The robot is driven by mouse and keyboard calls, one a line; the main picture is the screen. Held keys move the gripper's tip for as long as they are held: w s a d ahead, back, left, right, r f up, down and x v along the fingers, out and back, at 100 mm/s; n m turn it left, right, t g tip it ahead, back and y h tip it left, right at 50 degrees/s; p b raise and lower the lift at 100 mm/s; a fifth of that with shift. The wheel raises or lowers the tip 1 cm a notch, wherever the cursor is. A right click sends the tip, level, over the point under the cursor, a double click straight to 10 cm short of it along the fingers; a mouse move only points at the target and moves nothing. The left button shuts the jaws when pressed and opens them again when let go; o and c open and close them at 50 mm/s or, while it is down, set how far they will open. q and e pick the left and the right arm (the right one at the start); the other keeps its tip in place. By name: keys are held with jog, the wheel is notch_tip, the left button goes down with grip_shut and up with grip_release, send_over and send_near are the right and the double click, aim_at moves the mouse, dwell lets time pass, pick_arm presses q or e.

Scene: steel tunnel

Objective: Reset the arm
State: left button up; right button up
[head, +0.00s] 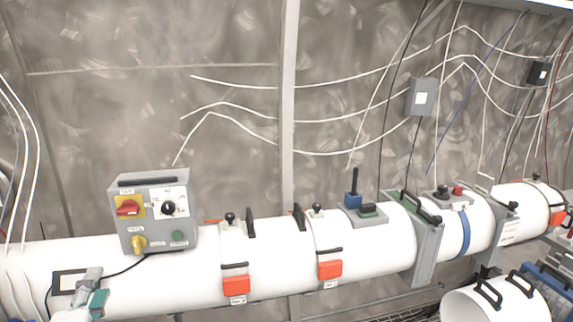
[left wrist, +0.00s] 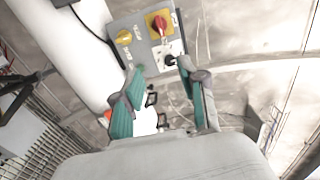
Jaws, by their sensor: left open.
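My left gripper (head: 94,290) shows at the lower left of the head view, in front of the white pipe, with teal and grey fingers. In the left wrist view my left gripper (left wrist: 162,67) is open, its two teal fingers apart and nothing held between them. The grey control box (head: 152,212) stands on the pipe to the right of the gripper. It has a red switch, a black dial, a yellow knob and a green button. The box (left wrist: 145,40) also shows beyond the fingertips in the left wrist view. My right gripper is not in view.
The white pipe (head: 200,270) runs across the head view, with orange latches (head: 236,285) and a grey bracket (head: 424,245). A black cable (head: 125,268) runs from the box toward a dark-framed plate (head: 69,282) by my gripper. A white cylinder (head: 497,304) lies at the lower right.

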pick_arm(q)
jog(key=s+d+f+n+g, duration=0.2)
jog(key=s+f+n+g, duration=0.25)
jog(key=f, duration=0.45)
jog(key=s+d+f+n+g, duration=0.25)
jog(key=s+f, duration=0.25)
jog(key=f, duration=0.4)
jog(key=s+d+f+n+g+h, duration=0.5)
jog(key=s+d+f+n+g, duration=0.3)
jog(key=s+f, duration=0.55)
notch_tip(320, 180, down, 29)
jog(key=s+m+b, duration=0.1)
jog(key=m+b, duration=0.1)
jog(key=b, duration=0.4)
jog(key=s+a+f+b, duration=0.1)
jog(key=s+f+b, duration=0.1)
jog(key=s+f, duration=0.6)
jog(key=s+a+f+g+b, duration=0.1)
jog(key=s+f+b, duration=0.1)
jog(key=s+f, duration=0.7)
notch_tip(320, 180, down, 4)
jog(key=shift+a+r+y, duration=0.1)
jog(key=shift+a+y, duration=0.2)
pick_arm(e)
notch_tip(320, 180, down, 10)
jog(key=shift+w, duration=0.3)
